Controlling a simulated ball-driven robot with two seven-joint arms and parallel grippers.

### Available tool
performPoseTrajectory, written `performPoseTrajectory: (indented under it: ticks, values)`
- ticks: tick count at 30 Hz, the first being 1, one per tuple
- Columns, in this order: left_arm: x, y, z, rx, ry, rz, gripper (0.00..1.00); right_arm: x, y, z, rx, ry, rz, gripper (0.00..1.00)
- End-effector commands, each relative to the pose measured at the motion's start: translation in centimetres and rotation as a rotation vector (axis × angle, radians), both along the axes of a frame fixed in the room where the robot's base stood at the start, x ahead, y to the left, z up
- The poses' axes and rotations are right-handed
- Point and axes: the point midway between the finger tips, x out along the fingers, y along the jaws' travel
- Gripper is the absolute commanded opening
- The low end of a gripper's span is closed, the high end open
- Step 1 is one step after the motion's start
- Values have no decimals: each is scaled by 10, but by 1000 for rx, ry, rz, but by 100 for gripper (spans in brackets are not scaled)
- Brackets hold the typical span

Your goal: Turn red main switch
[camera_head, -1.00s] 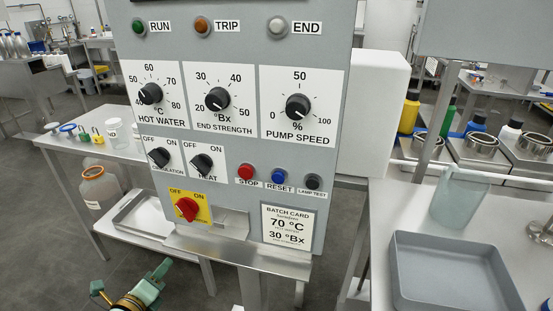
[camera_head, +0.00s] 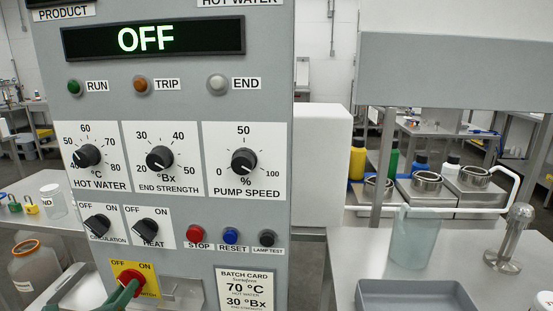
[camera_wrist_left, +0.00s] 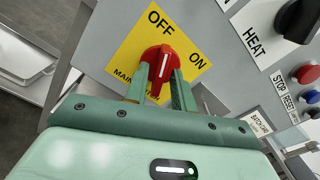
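The red main switch (camera_head: 129,275) is a round knob with a raised handle on a yellow OFF/ON plate (camera_head: 147,268), low on the grey panel. In the left wrist view the red switch (camera_wrist_left: 167,61) shows a white line on its handle. My green left gripper (camera_head: 127,290) is at the switch, one finger on each side of the handle. I cannot tell whether both fingers press on it. The gripper partly hides the lower part of the knob and plate. The panel display (camera_head: 153,38) reads OFF. My right gripper is not in view.
Black CIRCULATION (camera_head: 97,225) and HEAT (camera_head: 150,228) knobs sit just above the switch. A metal ledge (camera_head: 182,294) and batch card (camera_head: 247,290) are to its right. A table with a grey tray (camera_head: 415,297) and clear jug (camera_head: 413,240) stands at right.

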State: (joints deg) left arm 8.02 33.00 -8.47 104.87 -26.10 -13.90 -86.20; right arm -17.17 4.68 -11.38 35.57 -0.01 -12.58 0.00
Motion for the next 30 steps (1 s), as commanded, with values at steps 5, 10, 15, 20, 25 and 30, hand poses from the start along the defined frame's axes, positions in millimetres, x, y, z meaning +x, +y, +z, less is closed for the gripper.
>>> performPoseTrajectory:
  ticks: [5,10,15,20,25,30]
  values:
    - [2,0,0,0,0,0,25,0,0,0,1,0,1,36]
    - [2,0,0,0,0,0,12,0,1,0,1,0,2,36]
    - [2,0,0,-1,1,1,0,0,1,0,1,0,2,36]
    - [2,0,2,-82,6,1,0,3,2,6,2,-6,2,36]
    - [2,0,0,-169,14,1,0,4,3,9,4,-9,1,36]
    - [2,0,0,-169,14,1,0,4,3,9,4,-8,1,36]
